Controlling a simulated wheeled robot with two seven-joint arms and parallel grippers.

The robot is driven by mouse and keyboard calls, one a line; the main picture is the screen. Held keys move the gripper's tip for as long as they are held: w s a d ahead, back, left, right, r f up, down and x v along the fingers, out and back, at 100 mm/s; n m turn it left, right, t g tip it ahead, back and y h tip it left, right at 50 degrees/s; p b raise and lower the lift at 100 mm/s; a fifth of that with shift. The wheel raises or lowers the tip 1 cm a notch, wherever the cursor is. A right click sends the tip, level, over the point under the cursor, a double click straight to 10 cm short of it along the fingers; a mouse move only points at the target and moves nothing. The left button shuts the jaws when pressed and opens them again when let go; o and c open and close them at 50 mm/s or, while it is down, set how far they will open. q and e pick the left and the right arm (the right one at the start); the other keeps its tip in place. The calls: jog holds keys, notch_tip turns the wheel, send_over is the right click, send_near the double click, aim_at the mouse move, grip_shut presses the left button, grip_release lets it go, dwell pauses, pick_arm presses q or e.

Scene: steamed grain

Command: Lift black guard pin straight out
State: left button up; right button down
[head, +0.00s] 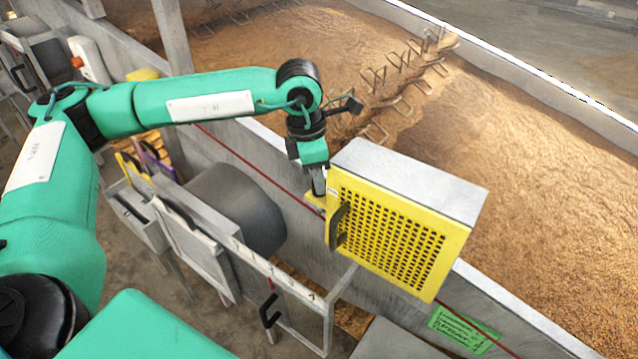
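The yellow perforated guard (395,250) covers the front of a grey box on the trough wall. A dark upright handle (338,226) is on its left side. My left gripper (319,190) points down at the guard's upper left corner, right over a small yellow lug (315,201). The fingers look close together, but I cannot tell whether they hold anything. I cannot make out the black guard pin; the fingertips cover the spot at the lug. My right gripper is not in view.
The grey box (410,182) is close beside my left gripper. The long trough wall (480,300) runs diagonally, with a red line along it. Grain (540,190) with metal paddles fills the trough. A metal rack (285,280) and a dark drum (240,205) stand below my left arm.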

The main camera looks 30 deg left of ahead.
pick_arm(q)
jog(key=shift+f, duration=0.1)
jog(key=c, duration=0.6)
jog(key=shift+c, duration=0.2)
jog(key=shift+r+b, duration=0.3)
jog(key=shift+r, duration=0.35)
notch_tip(320, 180, up, 19)
jog(key=b, duration=0.4)
jog(key=shift+f, duration=0.1)
